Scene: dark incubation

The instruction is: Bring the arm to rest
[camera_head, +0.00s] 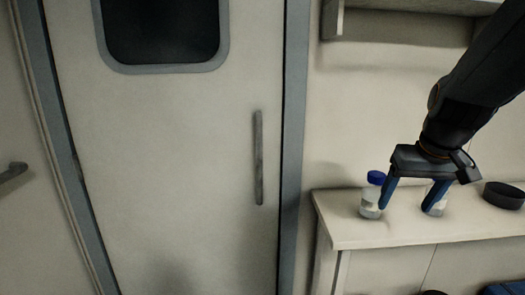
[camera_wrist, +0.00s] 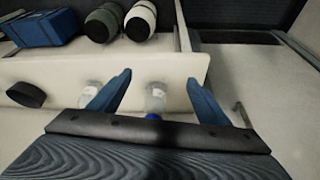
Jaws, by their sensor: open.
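My gripper (camera_head: 408,200) hangs from the arm at the right of the head view, pointing down over a pale counter (camera_head: 400,233). Its two blue fingers are spread apart. A clear bottle with a blue cap (camera_head: 371,205) stands upright near the counter's left end, beside the left finger. A second clear container (camera_head: 436,205) stands behind or beside the right finger, partly hidden by it. In the wrist view the fingers (camera_wrist: 158,100) are open with nothing gripped, and the blue-capped bottle (camera_wrist: 155,100) shows between them. Whether either finger touches a bottle I cannot tell.
A dark round dish (camera_head: 504,195) sits on the counter at the right. A grey door (camera_head: 180,150) with a vertical handle (camera_head: 258,158) is left of the counter. A shelf (camera_head: 410,5) is above. The wrist view shows a blue box (camera_wrist: 45,27) and two canisters (camera_wrist: 140,20).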

